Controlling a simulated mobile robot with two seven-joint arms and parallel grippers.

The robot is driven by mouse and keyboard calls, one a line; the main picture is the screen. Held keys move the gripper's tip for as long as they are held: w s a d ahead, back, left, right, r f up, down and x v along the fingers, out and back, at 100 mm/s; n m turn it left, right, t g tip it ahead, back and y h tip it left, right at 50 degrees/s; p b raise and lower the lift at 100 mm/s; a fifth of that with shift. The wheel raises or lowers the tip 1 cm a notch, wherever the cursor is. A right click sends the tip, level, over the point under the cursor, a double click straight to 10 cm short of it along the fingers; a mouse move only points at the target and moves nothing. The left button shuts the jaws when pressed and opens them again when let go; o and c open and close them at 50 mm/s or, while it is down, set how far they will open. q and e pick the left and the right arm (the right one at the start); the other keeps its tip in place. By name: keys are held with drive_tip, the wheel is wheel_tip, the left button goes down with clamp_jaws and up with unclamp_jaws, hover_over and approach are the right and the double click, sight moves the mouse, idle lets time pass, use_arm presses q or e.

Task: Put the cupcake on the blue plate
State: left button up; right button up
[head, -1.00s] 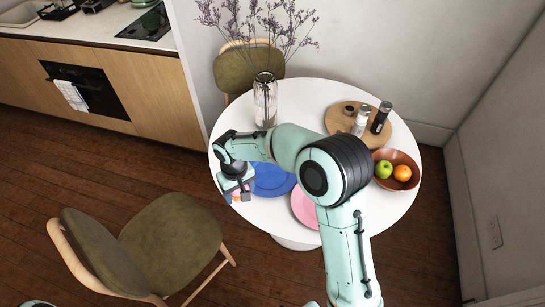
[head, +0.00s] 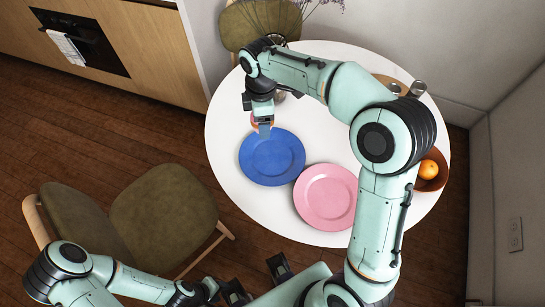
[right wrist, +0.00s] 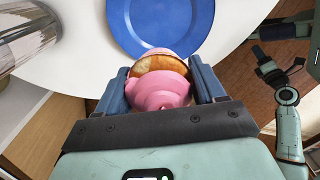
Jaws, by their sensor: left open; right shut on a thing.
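The cupcake (right wrist: 160,90) has pink frosting and a tan cake part, and my right gripper (right wrist: 162,84) is shut on it. In the head view my right gripper (head: 263,127) is at the back-left rim of the blue plate (head: 272,158), mostly hiding the cupcake. The plate is empty and also shows just beyond the cupcake in the right wrist view (right wrist: 160,22). I cannot tell how high the cupcake is held. My left gripper (head: 257,279) is open and empty, low in the head view, in front of the table.
A pink plate (head: 326,197) lies right of the blue one on the round white table (head: 228,172). A bowl with an orange (head: 428,170) is at the right. A glass vase (right wrist: 25,35) stands near my right gripper. A chair (head: 165,215) is at the left.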

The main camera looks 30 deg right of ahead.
drive_tip(key=r+n, duration=0.1)
drive_tip(key=n, duration=0.1)
drive_tip(key=s+d+n+b, duration=0.1)
drive_tip(key=n, duration=0.1)
drive_tip(key=r+n, duration=0.1)
drive_tip(key=n, duration=0.1)
drive_tip(key=shift+s+d+r+b, duration=0.15)
drive_tip(key=shift+d+r+b, duration=0.1)
drive_tip(key=shift+r+b, duration=0.15)
drive_tip(key=shift+s+d+r+n, duration=0.2)
drive_tip(key=shift+r+n, duration=0.1)
drive_tip(key=shift+n, duration=0.5)
drive_tip(key=b, duration=0.3)
approach(272, 157)
drive_tip(key=shift+s, duration=0.1)
use_arm(q)
wheel_tip(272, 157, down, 6)
drive_tip(key=b, duration=0.1)
drive_tip(key=shift+s, duration=0.3)
use_arm(e)
drive_tip(key=shift+f, duration=3.1)
drive_tip(key=shift+f, duration=0.1)
drive_tip(key=shift+o, duration=1.1)
drive_tip(key=shift+f, duration=0.1)
drive_tip(key=o, duration=0.4)
